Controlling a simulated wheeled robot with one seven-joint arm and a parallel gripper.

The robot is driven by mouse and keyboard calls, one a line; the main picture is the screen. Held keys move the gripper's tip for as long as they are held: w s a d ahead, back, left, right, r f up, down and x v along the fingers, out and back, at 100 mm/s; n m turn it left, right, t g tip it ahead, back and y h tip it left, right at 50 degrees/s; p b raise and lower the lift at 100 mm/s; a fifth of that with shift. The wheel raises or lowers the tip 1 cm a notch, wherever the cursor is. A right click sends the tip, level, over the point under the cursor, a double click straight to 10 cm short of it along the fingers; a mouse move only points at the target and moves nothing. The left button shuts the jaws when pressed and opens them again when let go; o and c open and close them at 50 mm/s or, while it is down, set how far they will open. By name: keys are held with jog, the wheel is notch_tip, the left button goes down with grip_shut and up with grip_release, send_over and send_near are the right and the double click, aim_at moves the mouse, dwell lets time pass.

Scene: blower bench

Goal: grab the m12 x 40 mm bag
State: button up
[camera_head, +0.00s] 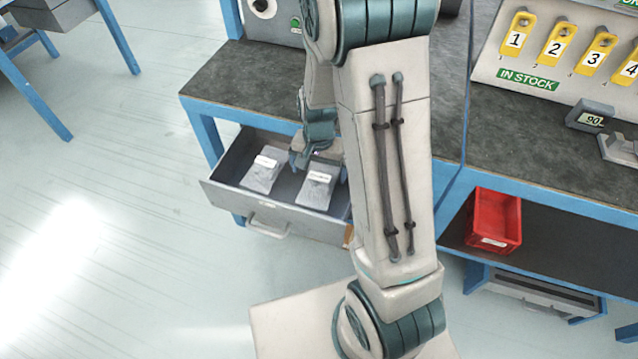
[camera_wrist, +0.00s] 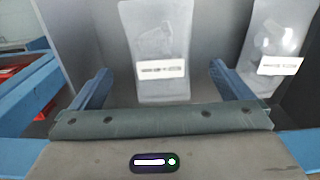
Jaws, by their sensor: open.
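Two clear plastic bags with white labels lie in an open grey drawer (camera_head: 285,222). The left bag (camera_head: 261,178) and the right bag (camera_head: 316,190) are side by side. The label print is too small to read, so I cannot tell which is the M12 x 40 mm bag. My gripper (camera_head: 320,165) is over the drawer at the back edge of the right bag. In the wrist view my gripper (camera_wrist: 160,70) is open, its two blue fingers apart, with one bag (camera_wrist: 160,35) between and beyond them. The other bag (camera_wrist: 272,45) is to the right, outside the fingers.
The workbench top (camera_head: 245,85) is behind and above the drawer. A red bin (camera_head: 494,222) sits on the lower shelf at right. Numbered yellow tags (camera_head: 515,38) hang on an "IN STOCK" board.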

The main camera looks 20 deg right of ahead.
aim_at(319, 177)
jog(key=f, duration=0.1)
jog(key=f+b, duration=0.1)
jog(key=f, duration=0.3)
jog(key=shift+w+d+f, duration=0.1)
jog(key=shift+w+f, duration=0.05)
jog(key=shift+w, duration=0.1)
jog(key=c, duration=1.3)
jog(key=shift+c, duration=0.2)
